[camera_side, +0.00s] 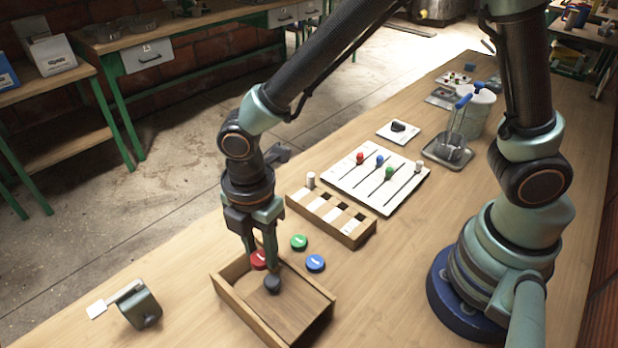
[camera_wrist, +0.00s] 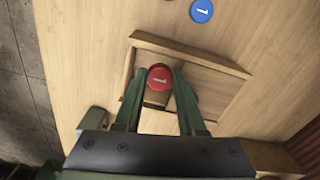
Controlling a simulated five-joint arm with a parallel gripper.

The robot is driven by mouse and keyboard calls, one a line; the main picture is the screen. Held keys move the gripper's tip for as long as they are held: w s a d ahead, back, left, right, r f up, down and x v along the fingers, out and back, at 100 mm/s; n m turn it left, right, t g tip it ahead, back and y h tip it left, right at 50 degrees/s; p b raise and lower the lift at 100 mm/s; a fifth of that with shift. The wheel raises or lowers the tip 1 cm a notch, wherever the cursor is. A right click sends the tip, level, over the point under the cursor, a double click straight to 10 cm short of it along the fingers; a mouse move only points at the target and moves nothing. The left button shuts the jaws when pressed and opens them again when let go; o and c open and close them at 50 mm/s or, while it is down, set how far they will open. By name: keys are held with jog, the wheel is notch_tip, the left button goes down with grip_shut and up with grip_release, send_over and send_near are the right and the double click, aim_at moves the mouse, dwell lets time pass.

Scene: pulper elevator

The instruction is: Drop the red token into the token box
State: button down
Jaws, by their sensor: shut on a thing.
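The red token (camera_side: 258,260) is held between the two fingertips of my gripper (camera_side: 259,252). It also shows in the wrist view (camera_wrist: 160,77), gripped between the finger ends (camera_wrist: 160,72). The token box is an open wooden tray (camera_side: 317,314) on the bench, below my gripper. In the wrist view the token sits over the far left part of the box (camera_wrist: 190,52). Its exact height above the box floor is hard to tell.
A green token (camera_side: 299,242) and a blue token (camera_side: 315,263) lie on the bench behind the box. A slotted wooden block (camera_side: 333,217) and a white slider panel (camera_side: 376,180) stand farther back. A green device with a white tab (camera_side: 140,308) is at left.

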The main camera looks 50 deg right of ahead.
jog(key=shift+c, duration=2.1)
grip_release()
notch_tip(320, 180, up, 12)
jog(key=shift+d+r, duration=0.1)
jog(key=d+r+m+t, duration=0.2)
jog(key=d+m, duration=0.8)
jog(key=d, duration=0.1)
jog(key=s+d+r+m+t, duration=0.1)
jog(key=d+r+m+t, duration=0.2)
jog(key=d+m, duration=0.7)
jog(key=shift+d+r+t, duration=0.15)
jog(key=shift+d+t, duration=0.15)
jog(key=shift+d, duration=0.55)
